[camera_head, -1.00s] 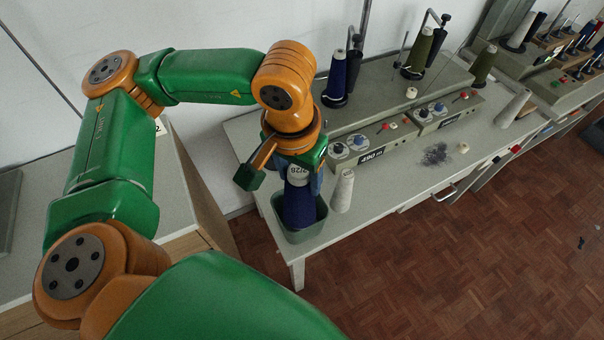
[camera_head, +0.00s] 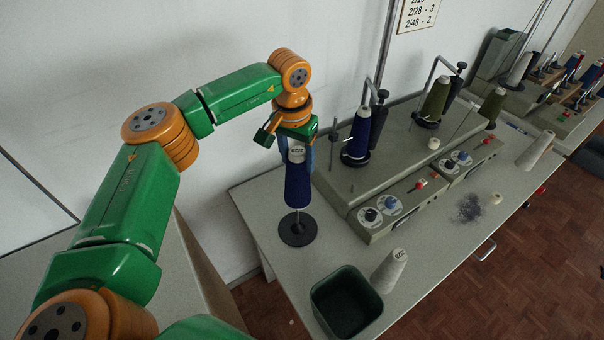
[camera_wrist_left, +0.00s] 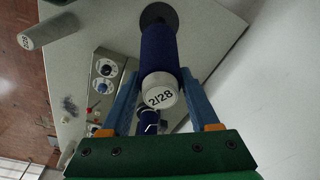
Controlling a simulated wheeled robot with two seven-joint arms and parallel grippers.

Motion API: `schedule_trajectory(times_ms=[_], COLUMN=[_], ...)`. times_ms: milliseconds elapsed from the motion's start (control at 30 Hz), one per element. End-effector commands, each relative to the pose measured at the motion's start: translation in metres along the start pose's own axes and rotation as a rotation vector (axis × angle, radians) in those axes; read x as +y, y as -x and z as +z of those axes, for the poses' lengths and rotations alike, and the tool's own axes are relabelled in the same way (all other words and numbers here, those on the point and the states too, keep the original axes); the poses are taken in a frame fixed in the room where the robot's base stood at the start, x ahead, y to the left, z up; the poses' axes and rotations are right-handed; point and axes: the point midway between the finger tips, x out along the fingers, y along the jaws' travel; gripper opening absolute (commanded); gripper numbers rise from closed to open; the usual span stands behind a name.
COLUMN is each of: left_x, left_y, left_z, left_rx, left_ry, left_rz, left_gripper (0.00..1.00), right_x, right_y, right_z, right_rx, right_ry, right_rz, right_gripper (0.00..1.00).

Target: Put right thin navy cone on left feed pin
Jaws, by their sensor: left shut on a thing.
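My left gripper (camera_head: 297,143) is shut on a thin navy cone (camera_head: 298,185), gripping it near its white top end marked 2/28. The cone hangs upright over a round black disc (camera_head: 298,240) at the table's left end. A short piece of thin pin shows between the cone's bottom and the disc. I cannot tell how far the pin reaches inside the cone. In the left wrist view the navy cone (camera_wrist_left: 159,50) sits between the blue fingers (camera_wrist_left: 160,100), its far end over the black disc (camera_wrist_left: 158,14). My right gripper is not in view.
A dark green bin (camera_head: 346,304) and a pale grey cone (camera_head: 388,270) stand at the table's front. The grey machine (camera_head: 380,185) behind carries another navy cone (camera_head: 357,135) and an olive cone (camera_head: 433,102). Thin posts rise at its back.

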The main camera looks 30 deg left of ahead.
Motion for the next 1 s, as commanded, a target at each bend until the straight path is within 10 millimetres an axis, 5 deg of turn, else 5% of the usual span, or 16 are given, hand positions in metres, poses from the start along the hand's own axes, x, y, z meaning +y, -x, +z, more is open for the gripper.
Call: schedule_trajectory(times_ms=[267,1000], left_x=[-0.003,-0.002], left_y=[-0.014,-0.096], left_z=[0.0,0.011], left_rx=[0.0,0.0], left_ry=[-0.001,0.001], left_rz=[0.001,0.002], left_gripper=[0.0,0.0], right_x=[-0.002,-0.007], right_y=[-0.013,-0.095], right_z=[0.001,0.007], right_rx=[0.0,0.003], right_ry=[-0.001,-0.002], right_rz=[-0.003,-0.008], right_gripper=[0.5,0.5])
